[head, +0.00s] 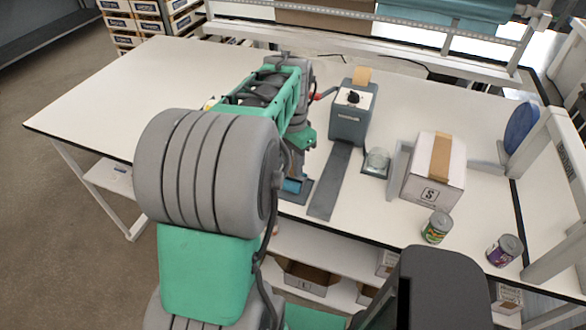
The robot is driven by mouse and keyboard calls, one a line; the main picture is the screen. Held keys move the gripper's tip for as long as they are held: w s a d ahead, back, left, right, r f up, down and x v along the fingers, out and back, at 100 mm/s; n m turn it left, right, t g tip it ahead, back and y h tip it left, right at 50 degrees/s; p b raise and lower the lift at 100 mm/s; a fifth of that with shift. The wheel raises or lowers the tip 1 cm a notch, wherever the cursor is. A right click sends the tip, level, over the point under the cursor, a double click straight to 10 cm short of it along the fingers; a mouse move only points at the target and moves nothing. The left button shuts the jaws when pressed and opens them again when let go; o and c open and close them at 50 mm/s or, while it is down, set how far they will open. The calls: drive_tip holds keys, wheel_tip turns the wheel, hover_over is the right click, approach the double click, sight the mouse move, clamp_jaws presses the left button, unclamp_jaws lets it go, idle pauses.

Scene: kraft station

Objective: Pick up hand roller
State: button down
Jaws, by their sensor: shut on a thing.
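My gripper (297,168) points down at the near edge of the white table, left of the grey strip. It is partly hidden behind my arm. It appears shut on the hand roller (292,186), of which a small blue cylinder shows just below the fingers. The roller's handle is hidden. The roller is over a dark blue-grey flat piece on the table; I cannot tell whether it touches it.
A grey tape dispenser (352,112) with a long grey strip (332,185) stands right of my gripper. Farther right are a glass jar (376,162), a taped box (435,172) and two cans (437,227) (504,250). The table's left part (140,95) is clear.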

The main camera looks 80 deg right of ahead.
drive_tip(key=s+a+r+b, duration=0.3)
drive_tip(key=s+a+r, duration=0.5)
drive_tip(key=a+r, duration=0.3)
drive_tip(key=shift+s+a+r, duration=0.15)
drive_tip(key=shift+s+r, duration=0.05)
drive_tip(key=shift+r, duration=0.05)
drive_tip(key=c, duration=1.6)
unclamp_jaws()
drive_tip(key=shift+c, duration=0.2)
clamp_jaws()
